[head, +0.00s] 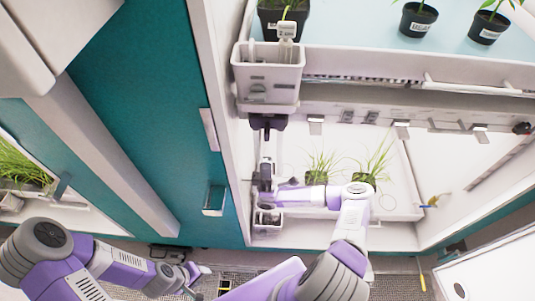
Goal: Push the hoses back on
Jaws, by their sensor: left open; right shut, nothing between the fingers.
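My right arm reaches into the lower chamber bay from the front. Its gripper (268,186) is shut and empty at the bay's left side, beside a narrow upright fixture (267,150). I cannot tell whether it touches this fixture. My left gripper (198,280) is open and empty, low over the floor in front of the teal cabinet. A thin pale line, possibly a hose, curves near the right gripper; its ends are too small to tell. A small yellow and blue piece (431,204) is at the bay's right side, and I cannot tell if it belongs to a hose.
Grassy potted plants (321,166) stand on the white lower tray behind my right arm. A white bin (268,222) is below the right gripper. Another bin (251,72) hangs at the upper shelf, which holds black pots (418,20). Chamber walls close in the left side.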

